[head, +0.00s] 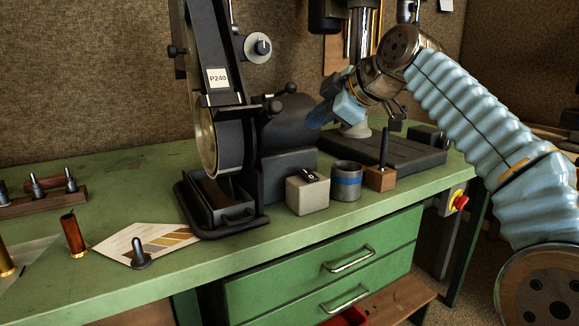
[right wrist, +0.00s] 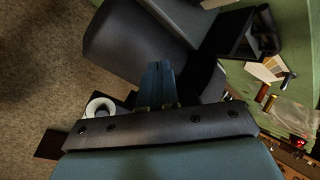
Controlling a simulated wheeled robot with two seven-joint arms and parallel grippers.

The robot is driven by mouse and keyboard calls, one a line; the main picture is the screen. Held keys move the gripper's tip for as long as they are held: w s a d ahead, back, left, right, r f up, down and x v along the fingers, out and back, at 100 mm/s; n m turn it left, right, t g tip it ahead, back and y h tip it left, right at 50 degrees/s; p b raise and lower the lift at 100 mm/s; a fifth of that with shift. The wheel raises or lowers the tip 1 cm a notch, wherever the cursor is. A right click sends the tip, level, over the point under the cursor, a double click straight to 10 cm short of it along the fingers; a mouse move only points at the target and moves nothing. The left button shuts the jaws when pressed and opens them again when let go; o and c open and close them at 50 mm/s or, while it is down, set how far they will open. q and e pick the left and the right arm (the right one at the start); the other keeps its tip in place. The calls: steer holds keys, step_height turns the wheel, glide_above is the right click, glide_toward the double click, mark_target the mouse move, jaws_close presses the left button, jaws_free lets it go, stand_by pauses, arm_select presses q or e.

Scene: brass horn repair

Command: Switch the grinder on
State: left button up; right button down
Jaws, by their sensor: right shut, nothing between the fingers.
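The black belt grinder (head: 222,125) stands on the green bench, with a P240 label on its upright arm and a dark rounded motor housing (head: 289,118) to its right. A beige switch box (head: 307,197) with a black knob (head: 312,174) on top sits in front of the grinder's base; a white mark shows on the knob. My right gripper (head: 316,120), with blue fingers, is shut and empty beside the motor housing, above and behind the switch box. In the right wrist view, its fingers (right wrist: 158,82) are together in front of the dark housing (right wrist: 130,45). My left gripper is out of view.
A dark cup with a blue band (head: 346,181) and a wooden block with an upright black rod (head: 381,177) stand right of the switch box. A red button on yellow (head: 460,202) is at the bench's right end. The bench front at left holds cards and small parts.

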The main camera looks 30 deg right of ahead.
mark_target(311, 176)
steer(key=shift+f, duration=0.1)
stand_by(0.3)
steer(key=f, duration=0.4)
steer(key=shift+w, duration=0.35)
steer(key=f, duration=0.1)
steer(key=f+b, duration=0.2)
steer(key=shift+w+f, duration=0.25)
steer(key=shift+w, duration=0.05)
steer(key=shift+w+f+b, duration=0.15)
steer(key=shift+f+b, duration=0.3)
steer(key=shift+f, duration=0.05)
stand_by(1.0)
steer(key=shift+w+f+b, duration=0.1)
steer(key=shift+f+b, duration=0.25)
steer(key=shift+f, duration=0.05)
